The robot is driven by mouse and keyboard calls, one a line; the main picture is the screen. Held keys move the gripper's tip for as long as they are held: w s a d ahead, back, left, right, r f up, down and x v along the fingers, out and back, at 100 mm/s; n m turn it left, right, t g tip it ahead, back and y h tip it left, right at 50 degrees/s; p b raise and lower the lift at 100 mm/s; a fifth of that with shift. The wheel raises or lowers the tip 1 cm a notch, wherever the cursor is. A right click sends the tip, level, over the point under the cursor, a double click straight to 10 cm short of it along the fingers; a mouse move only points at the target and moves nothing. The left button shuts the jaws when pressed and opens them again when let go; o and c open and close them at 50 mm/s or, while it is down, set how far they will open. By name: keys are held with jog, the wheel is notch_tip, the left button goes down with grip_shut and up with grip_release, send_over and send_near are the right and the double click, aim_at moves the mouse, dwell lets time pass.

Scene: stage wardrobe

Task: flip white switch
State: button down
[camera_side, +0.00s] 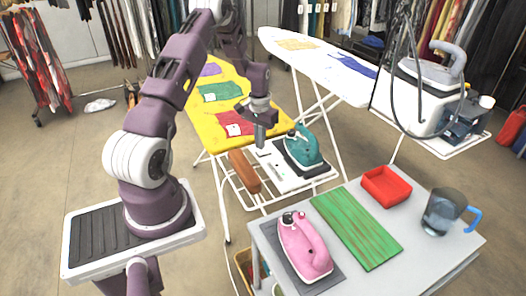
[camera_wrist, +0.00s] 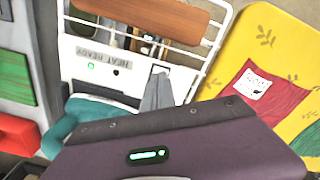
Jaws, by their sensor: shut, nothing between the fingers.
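A white panel (camera_wrist: 130,60) on the ironing board's end rack carries the label HEAT READY, a lit green light (camera_wrist: 91,65) and a small dark fitting. It also shows in the side view (camera_side: 284,179). My gripper (camera_wrist: 159,74) is shut and empty, with its grey fingertips over the panel to the right of the label. A small pale piece at the fingertips may be the white switch; the fingers partly cover it, and I cannot tell its position or whether they touch. In the side view my gripper (camera_side: 260,143) points down at the panel's back left.
A teal iron (camera_side: 303,146) stands on its dark rest right beside the panel. A brown wooden piece (camera_side: 244,171) lies on the white wire rack to the left. The grey table (camera_side: 414,250) in front holds a pink iron, green board, red tray and jug.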

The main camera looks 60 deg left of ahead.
aim_at(260, 152)
jog(key=shift+f, duration=0.95)
dwell(0.4)
jog(key=shift+r, duration=3.55)
